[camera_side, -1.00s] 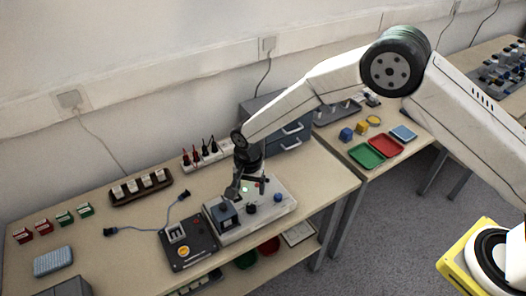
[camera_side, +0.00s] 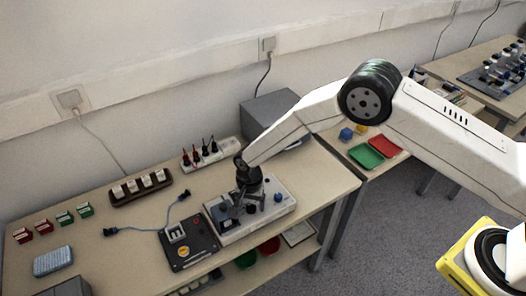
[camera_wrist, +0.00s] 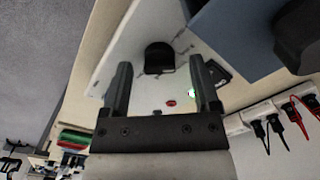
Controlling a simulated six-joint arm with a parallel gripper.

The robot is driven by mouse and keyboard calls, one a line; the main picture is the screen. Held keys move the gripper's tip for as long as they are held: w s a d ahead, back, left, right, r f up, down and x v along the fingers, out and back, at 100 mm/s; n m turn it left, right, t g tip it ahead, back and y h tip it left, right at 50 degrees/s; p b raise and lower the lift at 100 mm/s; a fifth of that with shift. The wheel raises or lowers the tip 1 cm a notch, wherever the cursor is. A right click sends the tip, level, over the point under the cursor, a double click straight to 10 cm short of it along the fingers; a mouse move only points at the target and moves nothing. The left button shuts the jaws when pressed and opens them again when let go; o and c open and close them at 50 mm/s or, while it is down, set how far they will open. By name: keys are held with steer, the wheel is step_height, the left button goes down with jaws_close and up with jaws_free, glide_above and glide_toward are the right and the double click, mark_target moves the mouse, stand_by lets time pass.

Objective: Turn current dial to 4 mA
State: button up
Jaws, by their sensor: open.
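A white instrument box (camera_side: 228,236) stands near the front of the bench. A dark round dial (camera_wrist: 158,57) on its panel shows in the wrist view. My gripper (camera_side: 244,210) is low over the box and points down. In the wrist view my gripper (camera_wrist: 157,64) is open, with one finger on each side of the dial and gaps left and right. I cannot tell whether the tips touch the panel. A blue knob (camera_side: 277,198) is on the box's right part. No dial scale or reading is legible.
A red spot (camera_wrist: 171,102) and a lit green light (camera_wrist: 192,93) are on the panel. A blue-grey block (camera_wrist: 232,38) rises beside the dial. A black unit (camera_side: 186,251) stands left of the box. A strip with red and black plugs (camera_side: 203,155) lies behind.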

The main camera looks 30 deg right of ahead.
steer(key=shift+f, duration=0.15)
jaws_close()
steer(key=shift+n, duration=0.4)
steer(key=n, duration=0.3)
steer(key=shift+n, duration=0.3)
steer(key=n, duration=0.4)
steer(key=shift+n, duration=0.3)
stand_by(0.3)
